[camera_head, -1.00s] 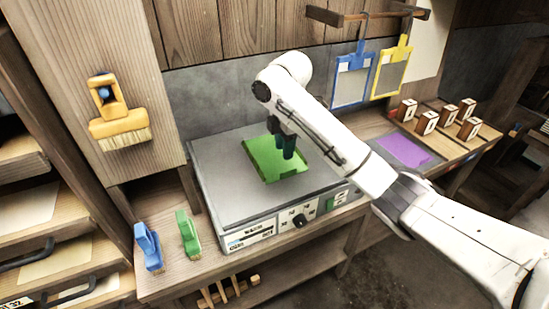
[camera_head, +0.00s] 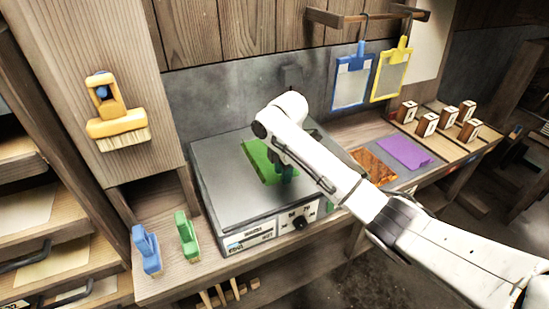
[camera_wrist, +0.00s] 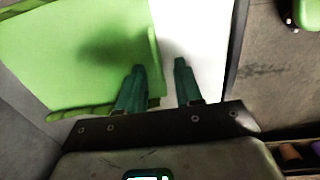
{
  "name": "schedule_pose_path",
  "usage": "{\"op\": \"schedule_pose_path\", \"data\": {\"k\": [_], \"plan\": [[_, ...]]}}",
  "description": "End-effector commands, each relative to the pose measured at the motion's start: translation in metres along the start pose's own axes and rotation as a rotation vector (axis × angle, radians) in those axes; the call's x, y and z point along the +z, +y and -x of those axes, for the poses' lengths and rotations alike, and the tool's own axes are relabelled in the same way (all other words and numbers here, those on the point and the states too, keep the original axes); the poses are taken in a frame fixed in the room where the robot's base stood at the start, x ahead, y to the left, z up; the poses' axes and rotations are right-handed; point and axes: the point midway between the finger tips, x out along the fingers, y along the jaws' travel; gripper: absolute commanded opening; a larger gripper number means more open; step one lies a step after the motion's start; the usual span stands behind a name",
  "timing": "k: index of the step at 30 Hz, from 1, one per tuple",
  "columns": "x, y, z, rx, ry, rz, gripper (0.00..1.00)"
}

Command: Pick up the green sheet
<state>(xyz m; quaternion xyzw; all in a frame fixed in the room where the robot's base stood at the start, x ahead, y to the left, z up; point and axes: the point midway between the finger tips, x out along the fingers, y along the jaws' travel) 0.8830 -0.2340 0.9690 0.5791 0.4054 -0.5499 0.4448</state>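The green sheet (camera_head: 256,156) lies on the grey flat top of the box-shaped machine (camera_head: 217,180). My arm hides its right part in the head view. In the wrist view the green sheet (camera_wrist: 50,50) fills the upper left, with a raised lip along its near edge. My gripper (camera_wrist: 159,72) has two dark green fingers, apart, with nothing held between them. The left finger overlaps the sheet's right edge and the right finger is over a white strip beside it. In the head view my gripper (camera_head: 286,172) is low at the sheet's right side; contact cannot be told.
An orange-brown sheet (camera_head: 372,165) and a purple sheet (camera_head: 404,152) lie on the bench to the right. Several wooden blocks (camera_head: 426,124) stand beyond. Blue (camera_head: 147,249) and green (camera_head: 187,236) brushes stand at the left. Blue (camera_head: 350,82) and yellow (camera_head: 389,75) frames hang behind.

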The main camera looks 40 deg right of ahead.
Motion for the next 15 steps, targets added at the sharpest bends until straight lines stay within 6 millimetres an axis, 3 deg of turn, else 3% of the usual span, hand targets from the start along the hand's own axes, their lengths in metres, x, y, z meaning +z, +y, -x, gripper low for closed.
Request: {"op": "schedule_pose_path", "data": {"k": [2,12,15], "plan": [[-0.0001,0.0000,0.0000,0.000,0.000,0.000,0.35],[-0.0002,0.0001,0.0004,0.000,0.000,0.000,0.03],[-0.0002,0.0001,0.0004,0.000,0.000,0.000,0.00]]}}
